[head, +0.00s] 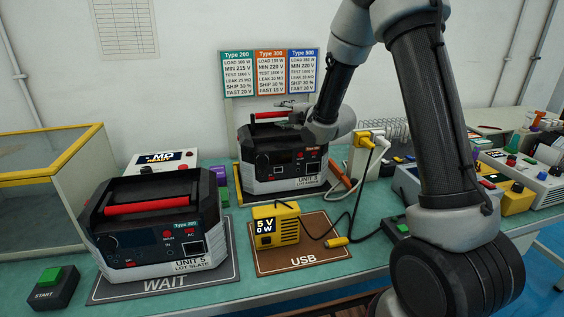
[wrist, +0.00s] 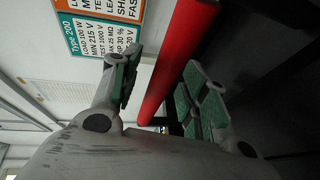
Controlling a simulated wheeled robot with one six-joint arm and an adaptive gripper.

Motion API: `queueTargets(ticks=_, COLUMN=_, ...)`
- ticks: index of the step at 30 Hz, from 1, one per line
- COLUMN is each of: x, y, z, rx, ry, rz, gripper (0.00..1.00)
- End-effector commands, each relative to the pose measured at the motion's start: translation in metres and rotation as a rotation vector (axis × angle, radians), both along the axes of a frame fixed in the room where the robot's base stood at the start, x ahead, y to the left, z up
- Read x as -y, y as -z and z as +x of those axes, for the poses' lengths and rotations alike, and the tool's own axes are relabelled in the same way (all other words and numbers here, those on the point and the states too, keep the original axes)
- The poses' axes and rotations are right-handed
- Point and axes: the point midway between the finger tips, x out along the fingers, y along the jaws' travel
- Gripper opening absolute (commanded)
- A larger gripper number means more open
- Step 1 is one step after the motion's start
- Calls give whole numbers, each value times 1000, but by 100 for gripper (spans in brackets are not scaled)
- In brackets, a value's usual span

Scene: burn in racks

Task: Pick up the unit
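A black and white unit labelled UNIT 3 (head: 289,185) stands upright at the back of the bench in the head view. Its red handle (head: 268,115) is on top, and this handle (wrist: 179,60) runs diagonally through the wrist view. My gripper (head: 290,112) is at the top of this unit, beside the handle. In the wrist view my gripper (wrist: 160,92) is open, with its green-padded fingers on either side of the red handle and gaps visible. A second unit, UNIT 5 (head: 190,255), with a red handle, stands on the WAIT mat (head: 165,284) at the front left.
A yellow USB meter (head: 288,231) with black cables sits on the brown USB mat (head: 300,258). A START button box (head: 50,287) is at the front left. Type cards (head: 269,73) stand behind UNIT 3. A white and yellow plug block (head: 366,150) is to its right.

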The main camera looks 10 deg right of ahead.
Motion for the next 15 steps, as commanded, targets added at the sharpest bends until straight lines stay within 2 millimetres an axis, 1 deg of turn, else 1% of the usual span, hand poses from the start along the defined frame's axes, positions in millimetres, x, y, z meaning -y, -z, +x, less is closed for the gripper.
queueTargets(ticks=1, x=0, y=0, z=0, rx=0, ry=0, rz=0, gripper=37)
queueTargets(ticks=7, x=0, y=0, z=0, rx=0, ry=0, rz=0, gripper=1)
queueTargets(ticks=15, x=0, y=0, z=0, rx=-1, ry=0, rz=0, gripper=0)
